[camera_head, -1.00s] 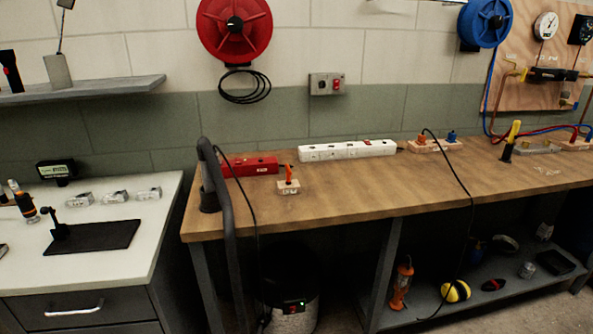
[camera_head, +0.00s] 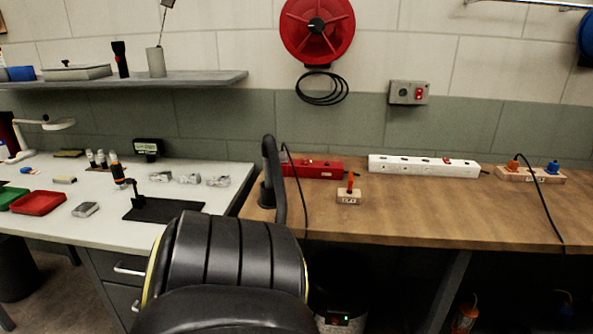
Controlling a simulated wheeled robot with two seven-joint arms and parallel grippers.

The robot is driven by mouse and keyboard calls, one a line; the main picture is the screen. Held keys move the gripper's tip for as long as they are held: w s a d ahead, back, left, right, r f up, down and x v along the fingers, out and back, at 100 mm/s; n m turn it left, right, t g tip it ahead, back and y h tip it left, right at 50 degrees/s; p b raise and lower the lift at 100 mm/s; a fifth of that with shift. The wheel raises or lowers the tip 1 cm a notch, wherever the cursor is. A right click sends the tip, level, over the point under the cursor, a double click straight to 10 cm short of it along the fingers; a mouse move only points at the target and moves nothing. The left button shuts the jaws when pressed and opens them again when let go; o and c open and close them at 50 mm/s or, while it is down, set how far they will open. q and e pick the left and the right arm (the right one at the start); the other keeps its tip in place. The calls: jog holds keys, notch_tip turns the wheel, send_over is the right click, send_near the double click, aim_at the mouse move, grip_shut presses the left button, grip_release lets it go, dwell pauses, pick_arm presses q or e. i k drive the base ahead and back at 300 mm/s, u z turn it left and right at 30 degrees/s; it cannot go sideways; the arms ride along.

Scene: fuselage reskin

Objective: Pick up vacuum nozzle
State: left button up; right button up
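The vacuum nozzle appears to be the dark piece (camera_head: 266,195) standing on the left end of the wooden bench. A bent dark grey hose (camera_head: 271,160) rises from beside it and curves down over the bench's front edge. Its lower part is hidden behind a black ribbed link of my own arm in the foreground. A canister (camera_head: 340,310) with a green light stands under the bench, partly hidden. Neither of my grippers is in view.
The wooden bench (camera_head: 420,215) holds a red box (camera_head: 318,169), a white power strip (camera_head: 423,166) and a small block with an orange plug (camera_head: 349,194). The white table (camera_head: 70,220) at left holds small parts, trays and a black stand. A black cable hangs over the bench front at right.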

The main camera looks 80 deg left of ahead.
aim_at(269, 183)
jog(key=i, duration=0.95)
jog(key=u, duration=2.35)
